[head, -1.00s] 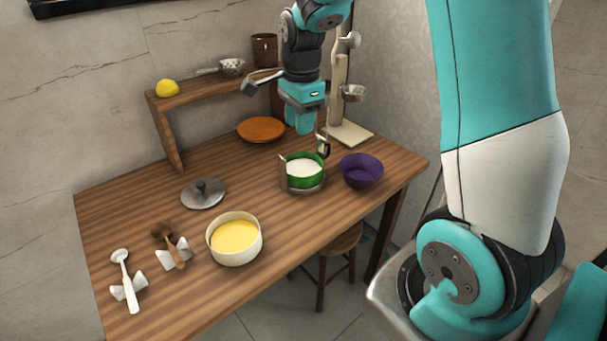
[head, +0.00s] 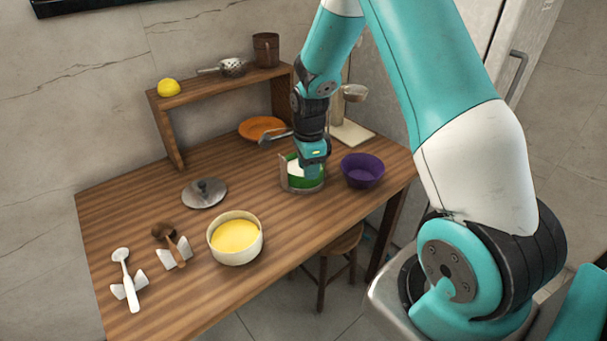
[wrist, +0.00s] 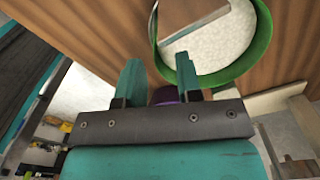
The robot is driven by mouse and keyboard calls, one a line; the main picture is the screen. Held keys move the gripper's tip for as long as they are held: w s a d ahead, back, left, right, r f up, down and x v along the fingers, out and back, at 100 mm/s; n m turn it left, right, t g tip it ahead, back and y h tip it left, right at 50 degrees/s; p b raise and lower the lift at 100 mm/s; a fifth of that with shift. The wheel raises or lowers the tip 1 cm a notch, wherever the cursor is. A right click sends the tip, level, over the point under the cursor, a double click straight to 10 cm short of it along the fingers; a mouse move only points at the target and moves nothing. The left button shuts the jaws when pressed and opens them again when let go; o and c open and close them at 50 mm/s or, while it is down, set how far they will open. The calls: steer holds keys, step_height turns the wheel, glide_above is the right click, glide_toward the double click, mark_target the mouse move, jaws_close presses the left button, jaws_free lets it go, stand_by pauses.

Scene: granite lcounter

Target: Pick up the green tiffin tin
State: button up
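The green tiffin tin (head: 308,184) stands on the wooden table, with white contents inside and upright metal brackets at its sides. My gripper (head: 312,172) is low over it in the head view and hides part of its rim and right side. In the wrist view the green rim (wrist: 262,45) curves at upper right. My gripper (wrist: 158,78) is open there, its two fingers apart. The right finger overlaps the near left part of the rim, and the left finger lies outside it. I cannot tell whether either finger touches the tin.
A purple bowl (head: 362,171) stands close to the tin's right. A cream pot with yellow contents (head: 235,257) and a grey lid (head: 204,194) are to the left. The front right table surface is clear.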

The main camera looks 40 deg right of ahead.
mark_target(309, 186)
step_height(309, 186, down, 4)
steer(key=shift+d+f, duration=0.1)
jaws_close()
steer(key=shift+r, duration=0.2)
